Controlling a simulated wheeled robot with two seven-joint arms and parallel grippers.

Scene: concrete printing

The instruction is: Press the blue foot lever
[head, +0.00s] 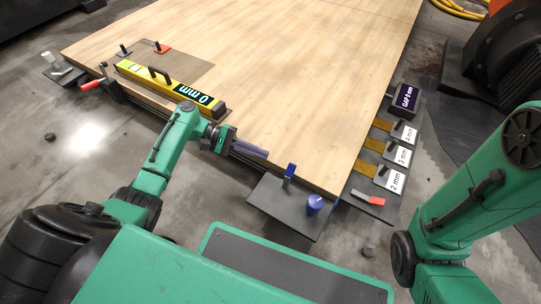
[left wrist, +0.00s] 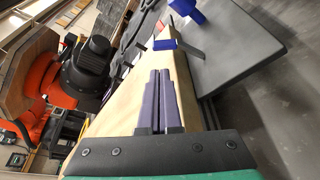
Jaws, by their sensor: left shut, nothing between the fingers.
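Two blue parts stand on a dark grey plate (head: 268,208) at the table's near corner: an upright blue lever-like piece (head: 289,174) and a short blue cylinder (head: 314,205). I cannot tell for certain which is the foot lever. In the left wrist view, a blue piece (left wrist: 165,44) with a dark bar shows beyond the fingertips, and another blue part (left wrist: 187,8) is at the top edge. My left gripper (head: 264,154) is shut and empty, left of the upright piece and apart from it. My right gripper is out of view; only its arm shows.
The wooden table (head: 300,70) carries a yellow level bar (head: 170,88) marked 0 mm. A dark tray at the right holds labelled gauges (head: 390,177), a dark display box (head: 404,97) and a red-tipped tool (head: 368,197). Concrete floor is open left of the plate.

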